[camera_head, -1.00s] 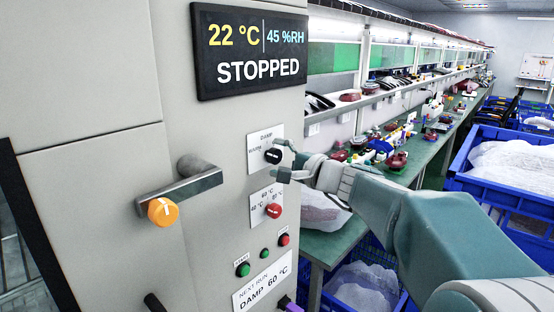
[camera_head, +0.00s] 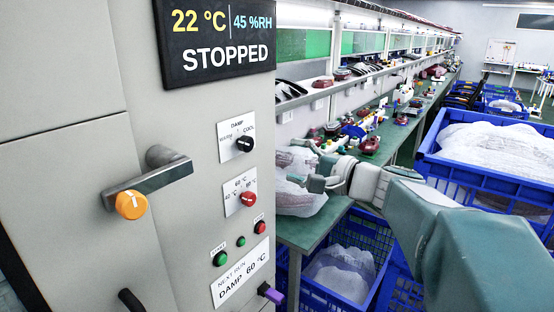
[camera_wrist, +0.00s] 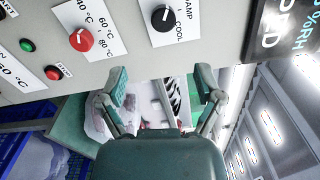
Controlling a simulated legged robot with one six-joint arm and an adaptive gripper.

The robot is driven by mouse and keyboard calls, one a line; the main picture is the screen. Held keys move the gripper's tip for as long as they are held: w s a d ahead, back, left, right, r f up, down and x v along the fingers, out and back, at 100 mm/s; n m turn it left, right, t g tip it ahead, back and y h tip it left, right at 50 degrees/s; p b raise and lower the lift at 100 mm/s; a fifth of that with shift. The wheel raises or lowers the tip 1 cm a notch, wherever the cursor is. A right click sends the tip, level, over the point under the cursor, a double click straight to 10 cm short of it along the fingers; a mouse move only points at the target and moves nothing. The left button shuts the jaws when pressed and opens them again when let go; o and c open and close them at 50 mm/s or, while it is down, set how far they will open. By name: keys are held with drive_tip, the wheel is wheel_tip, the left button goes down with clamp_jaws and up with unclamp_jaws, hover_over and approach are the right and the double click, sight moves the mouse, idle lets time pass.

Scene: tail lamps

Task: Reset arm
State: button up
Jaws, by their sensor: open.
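My gripper (camera_head: 317,166) is open and empty in the head view, to the right of the grey cabinet's control panel and clear of its knobs. In the wrist view my gripper (camera_wrist: 160,95) shows two spread fingers with nothing between them. The black knob (camera_head: 244,144) sits on a plate marked DAMP and COOL; it also shows in the wrist view (camera_wrist: 163,18). The red knob (camera_head: 248,199) is below it on a temperature plate, and shows in the wrist view (camera_wrist: 81,40). The display (camera_head: 218,45) reads 22 °C, 45 %RH, STOPPED.
An orange-ended handle (camera_head: 132,204) juts from the cabinet door. Green and red buttons (camera_head: 220,258) sit below the knobs. A green workbench (camera_head: 322,225) with bagged parts stands close behind my gripper. Blue crates (camera_head: 490,175) stand at the right.

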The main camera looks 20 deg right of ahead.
drive_tip(key=shift+a, duration=0.1)
idle(0.3)
drive_tip(key=s+a+f+n+g+h, duration=0.2)
drive_tip(key=s+a+f+n+g, duration=0.4)
drive_tip(key=s+a+f+g, duration=0.35)
drive_tip(key=s+d+f+n+h, duration=0.2)
drive_tip(key=s+f+n+h, duration=0.5)
drive_tip(key=s, duration=0.4)
wheel_tip(320, 180, down, 2)
drive_tip(key=shift+s+d+h, duration=0.2)
drive_tip(key=shift+d+h, duration=0.15)
drive_tip(key=shift+h, duration=0.15)
